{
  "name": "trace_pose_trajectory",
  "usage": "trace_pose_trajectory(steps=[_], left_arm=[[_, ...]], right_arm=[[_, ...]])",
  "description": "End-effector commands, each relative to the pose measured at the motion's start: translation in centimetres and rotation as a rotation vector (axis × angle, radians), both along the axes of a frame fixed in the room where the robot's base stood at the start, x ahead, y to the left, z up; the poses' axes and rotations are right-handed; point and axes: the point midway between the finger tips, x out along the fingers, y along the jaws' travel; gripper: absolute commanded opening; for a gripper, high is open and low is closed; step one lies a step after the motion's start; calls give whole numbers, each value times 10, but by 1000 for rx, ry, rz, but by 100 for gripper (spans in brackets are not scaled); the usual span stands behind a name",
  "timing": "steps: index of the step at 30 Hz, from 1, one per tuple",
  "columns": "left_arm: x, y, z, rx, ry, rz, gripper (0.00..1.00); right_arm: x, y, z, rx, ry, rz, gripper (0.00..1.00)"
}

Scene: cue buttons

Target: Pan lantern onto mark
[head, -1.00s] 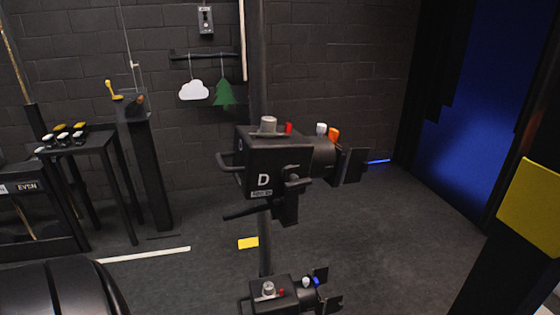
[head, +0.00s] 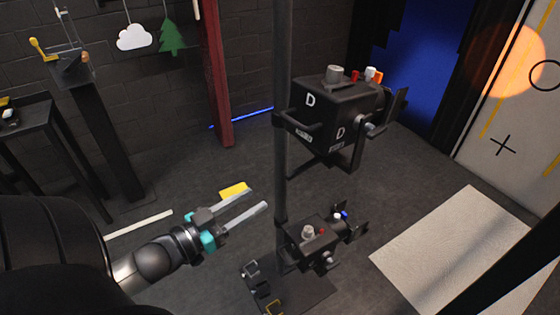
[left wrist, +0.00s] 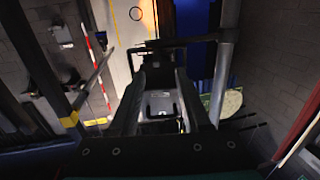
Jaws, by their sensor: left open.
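The upper black lantern marked D (head: 312,128) hangs on a vertical pole, its front facing right. A smaller lower lantern (head: 308,252) is on the same pole. A pale backdrop at the right bears a circle mark (head: 534,76) and a cross mark (head: 503,146). An orange light spot (head: 500,62) falls on the backdrop, left of and above the circle's centre. My left gripper (head: 258,198) is open and empty, left of the pole and apart from both lanterns. In the left wrist view, a dark framed shape shows between the fingers; I cannot tell which lantern it is. My right gripper is not in view.
The pole (head: 282,60) stands between my left gripper and the lanterns. A black stand (head: 95,125) with a yellow lever is at the left. A red post (head: 215,75) stands behind. A pale mat (head: 440,250) lies at the right.

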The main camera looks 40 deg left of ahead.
Motion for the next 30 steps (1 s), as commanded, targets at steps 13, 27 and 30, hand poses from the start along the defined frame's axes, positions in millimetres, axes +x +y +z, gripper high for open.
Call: trace_pose_trajectory(steps=[13,27,30], left_arm=[[34,-15,18,-6,-38,-32,48],[99,-30,18,-6,-35,-29,48],[112,-33,18,-6,-36,-29,48]], right_arm=[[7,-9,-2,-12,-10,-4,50],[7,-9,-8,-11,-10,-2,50],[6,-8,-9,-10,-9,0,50]])
